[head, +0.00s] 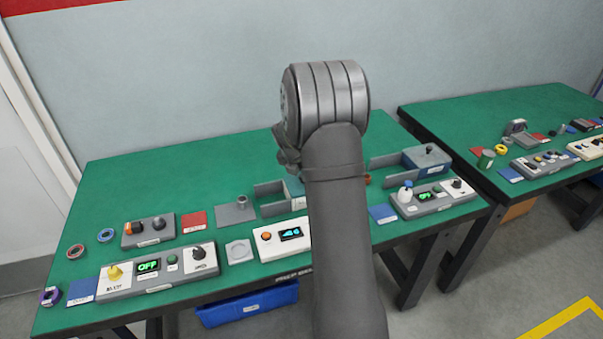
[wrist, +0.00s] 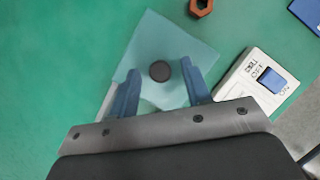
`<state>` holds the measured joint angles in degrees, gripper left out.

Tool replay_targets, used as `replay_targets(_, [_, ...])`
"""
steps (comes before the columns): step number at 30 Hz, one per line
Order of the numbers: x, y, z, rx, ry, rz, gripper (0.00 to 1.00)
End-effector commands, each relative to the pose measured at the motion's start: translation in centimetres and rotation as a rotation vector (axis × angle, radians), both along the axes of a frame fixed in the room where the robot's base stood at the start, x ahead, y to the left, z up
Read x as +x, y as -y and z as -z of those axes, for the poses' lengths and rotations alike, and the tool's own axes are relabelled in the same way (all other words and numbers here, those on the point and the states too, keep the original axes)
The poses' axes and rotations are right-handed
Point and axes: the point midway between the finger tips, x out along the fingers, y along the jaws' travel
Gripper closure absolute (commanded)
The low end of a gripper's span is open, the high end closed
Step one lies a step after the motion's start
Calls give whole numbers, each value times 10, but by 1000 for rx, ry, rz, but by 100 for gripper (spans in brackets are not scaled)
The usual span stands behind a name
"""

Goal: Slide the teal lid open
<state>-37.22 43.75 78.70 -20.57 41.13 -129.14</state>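The teal lid (wrist: 188,40) shows in the wrist view as a pale teal square panel with a round dark knob (wrist: 160,71) on top. My gripper (wrist: 160,66) is open, with one blue finger on each side of the knob. I cannot tell whether the fingers touch it. In the head view, a small part of a teal piece (head: 294,187) shows beside two grey rails (head: 270,190), mostly hidden by my arm. My fingers are hidden in that view.
In the wrist view, a white switch box (wrist: 238,80) with a blue rocker and an orange-brown hex ring (wrist: 201,6) lie near the lid. In the head view, a grey-blue lidded box (head: 428,161) stands right of my arm, and a control panel (head: 267,251) stands in front.

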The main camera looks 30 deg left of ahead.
Motion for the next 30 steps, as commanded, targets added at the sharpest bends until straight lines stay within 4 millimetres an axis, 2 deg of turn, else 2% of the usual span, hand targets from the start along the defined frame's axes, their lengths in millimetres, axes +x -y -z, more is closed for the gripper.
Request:
replay_targets(1, [0,0,0,0,0,0,64])
replay_targets(6, [0,0,0,0,0,0,97])
replay_targets(7, [0,0,0,0,0,0,100])
replay_targets(14, [-7,-7,0,0,-1,-3,100])
replay_targets(24, [-60,-61,0,-1,0,-5,100])
replay_targets(30, [-69,-69,0,0,0,-1,100])
